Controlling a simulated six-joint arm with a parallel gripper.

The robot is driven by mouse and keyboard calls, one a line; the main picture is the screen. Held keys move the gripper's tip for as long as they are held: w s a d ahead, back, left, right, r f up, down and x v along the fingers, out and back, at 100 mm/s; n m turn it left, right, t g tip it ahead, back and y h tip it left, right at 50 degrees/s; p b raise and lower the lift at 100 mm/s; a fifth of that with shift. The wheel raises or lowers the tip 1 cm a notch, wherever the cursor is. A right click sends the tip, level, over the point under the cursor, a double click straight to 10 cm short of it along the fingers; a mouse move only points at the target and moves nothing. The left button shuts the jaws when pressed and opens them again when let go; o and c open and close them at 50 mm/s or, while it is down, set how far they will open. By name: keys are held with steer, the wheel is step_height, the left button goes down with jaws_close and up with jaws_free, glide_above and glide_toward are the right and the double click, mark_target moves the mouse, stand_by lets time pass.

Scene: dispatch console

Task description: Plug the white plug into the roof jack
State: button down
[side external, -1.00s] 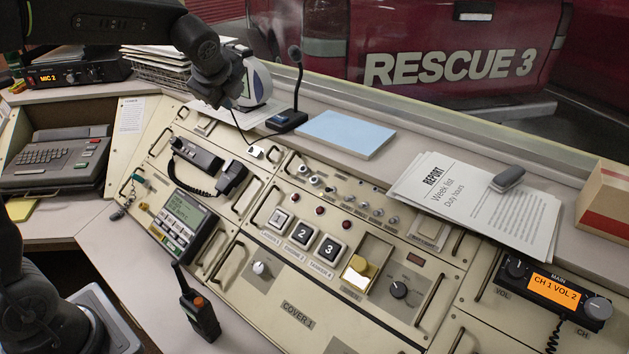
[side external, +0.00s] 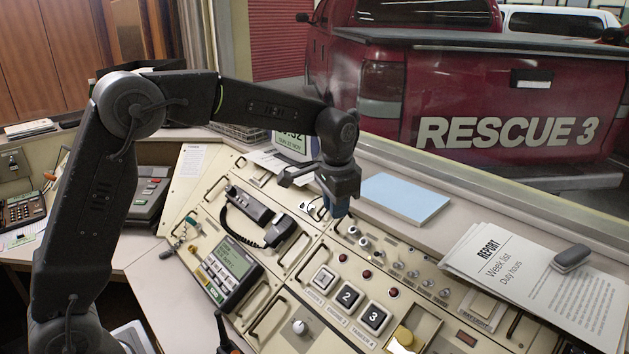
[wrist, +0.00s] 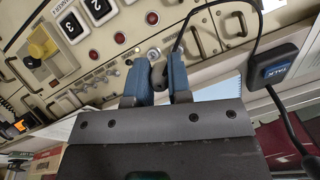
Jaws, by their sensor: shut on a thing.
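My gripper (side external: 337,207) is above the upper part of the sloping console panel, pointing down. In the wrist view its two blue fingers (wrist: 161,82) are shut on the plug (wrist: 158,75), which shows dark there; its white part is mostly hidden. A thin black cable (wrist: 182,38) runs from it. A row of small jacks (side external: 398,265) lies on the panel to the right of my gripper; their labels are too small to read, so I cannot tell which is the roof jack. A round pale fitting (wrist: 154,54) shows just beyond the fingertips.
A desk microphone base (wrist: 272,68) and a blue pad (side external: 405,198) stand behind the panel. Numbered buttons (side external: 349,296), red lamps and a yellow knob (side external: 403,337) lie in front. A handset (side external: 280,230) is at left, papers (side external: 535,280) at right.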

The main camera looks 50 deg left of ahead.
steer(key=shift+w+d+f+n+t+h, duration=0.15)
steer(key=shift+w+d+f+n, duration=0.4)
steer(key=shift+f, duration=0.55)
steer(key=shift+w+d+f+n+t+h, duration=0.2)
steer(key=shift+w+d+f+n, duration=0.35)
steer(key=shift+f, duration=0.55)
steer(key=shift+w+d+f+n+t+h, duration=0.15)
steer(key=shift+w+d+f+n, duration=0.4)
steer(key=shift+f, duration=0.55)
steer(key=shift+w+a+f, duration=0.1)
steer(key=shift+w+f, duration=0.2)
steer(key=shift+f, duration=0.2)
steer(key=shift+w+f, duration=0.25)
steer(key=shift+f, duration=0.2)
stand_by(0.5)
steer(key=c, duration=1)
jaws_free()
steer(key=shift+s+r, duration=0.4)
steer(key=shift+r, duration=1.9)
steer(key=shift+s+r, duration=0.45)
steer(key=shift+r, duration=1.8)
steer(key=shift+s+r, duration=0.4)
steer(key=shift+r, duration=1.9)
